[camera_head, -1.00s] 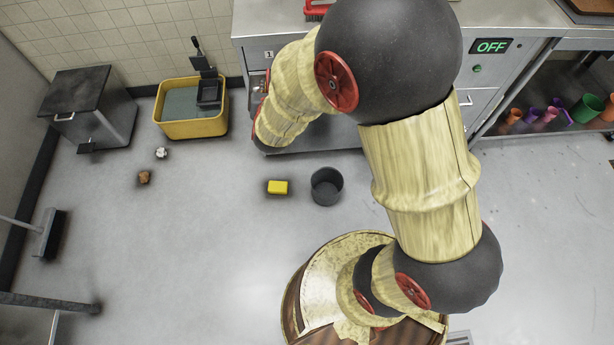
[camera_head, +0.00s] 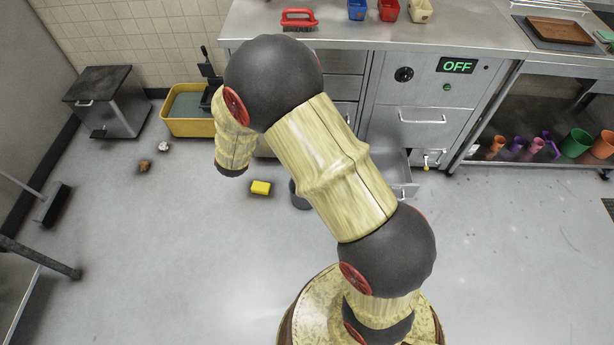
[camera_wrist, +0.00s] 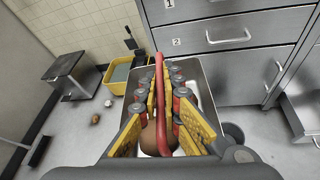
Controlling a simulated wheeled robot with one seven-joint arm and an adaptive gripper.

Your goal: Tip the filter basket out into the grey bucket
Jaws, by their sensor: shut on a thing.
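My gripper (camera_wrist: 165,105) is shut on a long red handle (camera_wrist: 160,90) in the wrist view. Below and behind the fingers is a steel, box-like body with a pale inside (camera_wrist: 204,78), which I take for the filter basket. The fingers cover much of it, so its contents and how it joins the handle are unclear. The grey bucket (camera_head: 298,199) stands on the floor, mostly hidden behind my arm in the head view. It also shows in the wrist view (camera_wrist: 234,131), right of the fingers. In the head view my gripper is hidden by my arm.
A yellow mop bucket (camera_head: 190,126) and a lidded bin (camera_head: 112,105) stand at the left. A steel drawer (camera_head: 396,178) is open at the cabinet. The floor in front is largely clear.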

